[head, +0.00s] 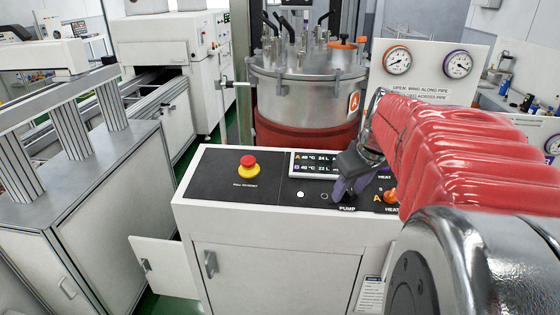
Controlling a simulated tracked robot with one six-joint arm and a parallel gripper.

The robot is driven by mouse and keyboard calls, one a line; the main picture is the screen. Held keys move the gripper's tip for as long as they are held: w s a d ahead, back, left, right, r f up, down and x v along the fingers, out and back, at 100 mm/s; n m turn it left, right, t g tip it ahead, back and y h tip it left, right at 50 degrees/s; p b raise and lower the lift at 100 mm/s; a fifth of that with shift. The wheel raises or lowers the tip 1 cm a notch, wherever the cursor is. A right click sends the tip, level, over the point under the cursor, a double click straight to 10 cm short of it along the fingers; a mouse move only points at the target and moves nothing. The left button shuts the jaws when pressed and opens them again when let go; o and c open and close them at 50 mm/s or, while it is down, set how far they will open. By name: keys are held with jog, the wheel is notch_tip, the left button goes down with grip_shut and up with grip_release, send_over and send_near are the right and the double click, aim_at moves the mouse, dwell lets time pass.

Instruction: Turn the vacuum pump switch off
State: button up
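The control panel (235,180) is the dark top of a white cabinet. The word PUMP (347,209) is printed near its front edge, right of the middle. My gripper (347,193), dark grey with purplish fingers, points down just behind that label. The fingers and wrist cover most of the pump switch, so its position cannot be read. Whether the fingers touch it or are closed on it is not clear. Two small round lights, one pale (300,194) and one dark (324,196), sit left of the gripper.
A red mushroom button (248,163) on a yellow base stands at the panel's left. An orange heater knob (390,196) is close right of my gripper. A display (314,164) lies behind. A steel vessel (305,95) stands beyond, with two gauges (398,60) at right.

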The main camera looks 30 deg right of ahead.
jog(key=shift+o, duration=0.4)
jog(key=v, duration=1.3)
jog(key=shift+s+r, duration=0.15)
jog(key=shift+r, duration=0.15)
jog(key=shift+a, duration=0.15)
jog(key=s+a+f, duration=0.1)
jog(key=a+f, duration=0.4)
jog(key=a, duration=0.3)
jog(key=s+a+f, duration=0.2)
jog(key=a+f, duration=0.4)
jog(key=a, duration=0.3)
jog(key=s+a+f+t+y, duration=0.1)
jog(key=a+f, duration=0.4)
jog(key=a, duration=0.4)
jog(key=shift+s+n, duration=0.3)
jog(key=shift+n, duration=0.1)
jog(key=shift+a+f, duration=0.1)
jog(key=shift+f, duration=0.05)
jog(key=shift+c, duration=0.7)
